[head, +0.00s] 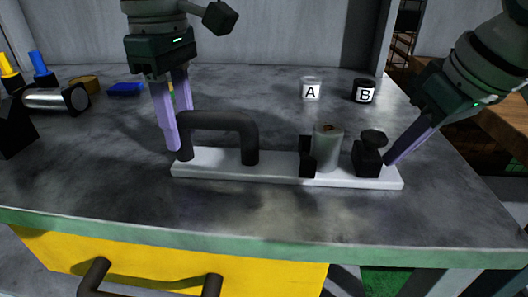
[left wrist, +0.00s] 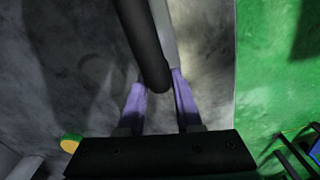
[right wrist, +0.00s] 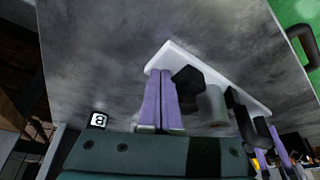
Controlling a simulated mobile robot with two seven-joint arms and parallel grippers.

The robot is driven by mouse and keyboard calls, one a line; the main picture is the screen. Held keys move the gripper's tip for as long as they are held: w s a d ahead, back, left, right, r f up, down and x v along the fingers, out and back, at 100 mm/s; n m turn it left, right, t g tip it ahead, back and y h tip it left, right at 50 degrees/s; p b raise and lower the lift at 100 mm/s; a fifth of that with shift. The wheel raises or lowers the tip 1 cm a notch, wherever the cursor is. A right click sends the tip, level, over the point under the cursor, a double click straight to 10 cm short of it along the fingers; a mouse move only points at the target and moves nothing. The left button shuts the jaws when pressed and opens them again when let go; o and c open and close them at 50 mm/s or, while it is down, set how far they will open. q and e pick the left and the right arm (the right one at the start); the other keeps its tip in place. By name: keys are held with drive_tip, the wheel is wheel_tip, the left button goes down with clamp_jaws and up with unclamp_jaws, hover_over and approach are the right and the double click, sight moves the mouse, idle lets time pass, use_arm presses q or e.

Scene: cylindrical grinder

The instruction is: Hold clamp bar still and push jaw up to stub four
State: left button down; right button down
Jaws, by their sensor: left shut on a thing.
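The white clamp bar (head: 230,170) lies on the bench with a dark arched handle (head: 218,120) at its left end. My left gripper (head: 175,145) is shut on the handle's left post; its fingers straddle it in the left wrist view (left wrist: 158,82). Towards the right stand a fixed black block (head: 307,158), a grey cylindrical stub (head: 328,150) and the black jaw (head: 367,160) with a knob on top. A gap shows between stub and jaw. My right gripper (head: 390,162) has its fingers together at the jaw's right side; touching is unclear. It shows in the right wrist view (right wrist: 161,80).
Behind the bar stand a white pot A (head: 310,90) and a black pot B (head: 364,92). A metal cylinder (head: 50,99), a blue block (head: 126,89) and yellow and blue items lie at the left. The bench front is clear above a yellow drawer (head: 180,265).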

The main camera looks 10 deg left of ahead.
sight(368, 135)
drive_tip(key=shift+r, duration=1.5)
use_arm(q)
drive_tip(key=shift+d, duration=0.2)
use_arm(e)
drive_tip(key=shift+a, duration=2.4)
drive_tip(key=shift+r, duration=0.9)
use_arm(q)
drive_tip(key=shift+a, duration=0.2)
use_arm(e)
drive_tip(key=shift+d+r, duration=0.2)
drive_tip(key=shift+r, duration=0.65)
drive_tip(key=shift+d+r, duration=0.15)
drive_tip(key=shift+r, duration=0.75)
drive_tip(key=shift+d+r, duration=0.2)
drive_tip(key=shift+r, duration=0.65)
use_arm(q)
drive_tip(key=c, duration=0.5)
unclamp_jaws()
